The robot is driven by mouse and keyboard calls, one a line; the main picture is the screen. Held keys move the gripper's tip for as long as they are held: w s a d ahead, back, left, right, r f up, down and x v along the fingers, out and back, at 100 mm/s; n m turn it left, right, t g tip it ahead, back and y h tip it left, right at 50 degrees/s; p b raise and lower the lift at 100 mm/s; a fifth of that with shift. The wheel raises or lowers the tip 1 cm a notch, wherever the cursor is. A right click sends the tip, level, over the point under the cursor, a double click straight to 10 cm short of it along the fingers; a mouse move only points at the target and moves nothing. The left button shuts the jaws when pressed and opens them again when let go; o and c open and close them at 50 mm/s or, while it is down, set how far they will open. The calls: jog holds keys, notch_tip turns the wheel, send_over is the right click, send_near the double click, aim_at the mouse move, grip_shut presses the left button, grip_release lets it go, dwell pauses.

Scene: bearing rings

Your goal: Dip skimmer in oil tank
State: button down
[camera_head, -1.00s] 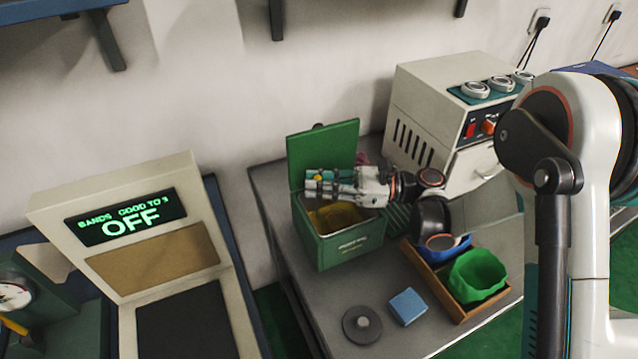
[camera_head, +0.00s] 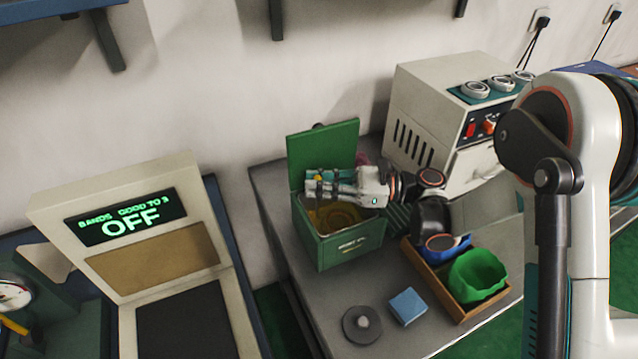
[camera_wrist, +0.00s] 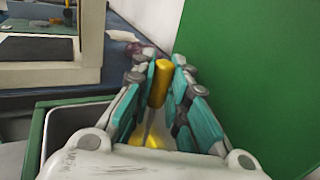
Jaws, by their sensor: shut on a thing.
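The oil tank (camera_head: 345,248) is a green box with its lid (camera_head: 325,145) raised at the back. Yellow-brown oil (camera_head: 340,217) shows inside it. My gripper (camera_head: 316,184) lies nearly level over the tank's opening. In the wrist view my gripper (camera_wrist: 161,72) is shut on the yellow handle of the skimmer (camera_wrist: 159,82). A thin rod runs from the handle down between the fingers toward a yellow patch. The skimmer's lower end is mostly hidden, so its depth in the oil is unclear.
The raised lid stands close to my fingers. A beige machine with knobs (camera_head: 440,110) is behind right. A wooden tray (camera_head: 436,285) with blue and green containers, a blue block (camera_head: 408,306) and a dark disc (camera_head: 362,324) are on the bench. The display (camera_head: 130,215) reads OFF.

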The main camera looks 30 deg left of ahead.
aim_at(318, 177)
jog(key=shift+s+d+f, duration=0.1)
jog(key=shift+s+f, duration=0.1)
jog(key=shift+f, duration=0.4)
jog(key=r+p, duration=0.2)
jog(key=p, duration=0.1)
jog(key=r+p, duration=0.3)
jog(key=shift+w+a, duration=0.15)
jog(key=shift+a, duration=0.05)
jog(key=shift+r+p, duration=3.15)
jog(key=shift+r, duration=0.2)
jog(key=shift+w, duration=0.2)
dwell(0.7)
